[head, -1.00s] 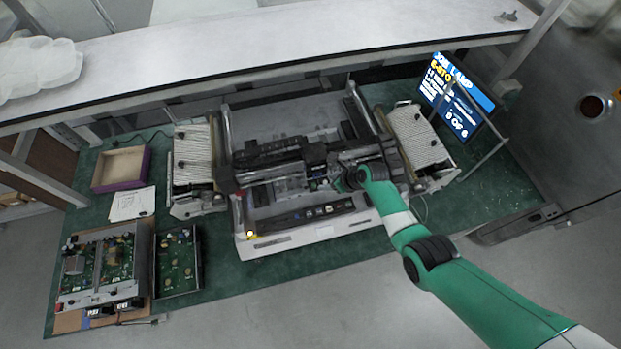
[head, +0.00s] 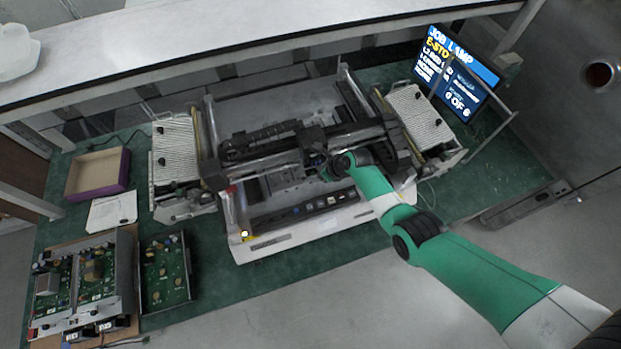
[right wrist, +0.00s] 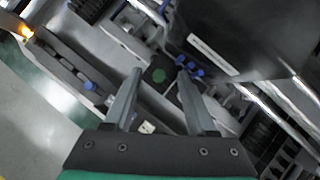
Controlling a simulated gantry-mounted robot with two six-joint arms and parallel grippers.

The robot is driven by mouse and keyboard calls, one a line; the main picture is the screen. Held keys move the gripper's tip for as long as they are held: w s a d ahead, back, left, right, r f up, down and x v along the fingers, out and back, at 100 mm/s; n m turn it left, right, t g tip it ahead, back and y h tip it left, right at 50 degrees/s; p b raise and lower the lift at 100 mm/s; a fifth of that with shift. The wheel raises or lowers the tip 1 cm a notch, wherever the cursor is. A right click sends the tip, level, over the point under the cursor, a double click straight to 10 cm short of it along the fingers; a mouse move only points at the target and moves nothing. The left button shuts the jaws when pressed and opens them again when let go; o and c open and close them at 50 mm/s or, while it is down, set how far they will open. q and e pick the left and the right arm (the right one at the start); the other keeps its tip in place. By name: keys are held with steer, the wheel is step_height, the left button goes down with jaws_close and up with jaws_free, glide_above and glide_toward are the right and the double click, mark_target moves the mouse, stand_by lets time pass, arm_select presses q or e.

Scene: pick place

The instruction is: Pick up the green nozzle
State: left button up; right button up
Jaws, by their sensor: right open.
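The green nozzle is a small round green piece (right wrist: 159,75) in the right wrist view. It shows between the fingertips of my right gripper (right wrist: 160,71), with dark machine surface around it. The fingers are apart and nothing is gripped; whether they are level with the nozzle I cannot tell. In the head view my right gripper (head: 324,174) is over the middle of the machine (head: 322,227), near its dark crossbar, and mostly hidden by my wrist. The nozzle cannot be made out there. My left gripper is not in view.
Blue pieces (right wrist: 194,69) lie close to the right finger. A dark block (right wrist: 235,45) stands beside them. The crossbar (head: 262,152) spans the machine near my wrist. A purple-edged box (head: 98,174), circuit boards (head: 166,270) and a screen (head: 456,72) stand farther off.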

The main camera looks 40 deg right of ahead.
steer(key=shift+w+a+f, duration=0.1)
steer(key=shift+w+f, duration=0.1)
steer(key=shift+w, duration=0.1)
steer(key=shift+s, duration=0.1)
jaws_close()
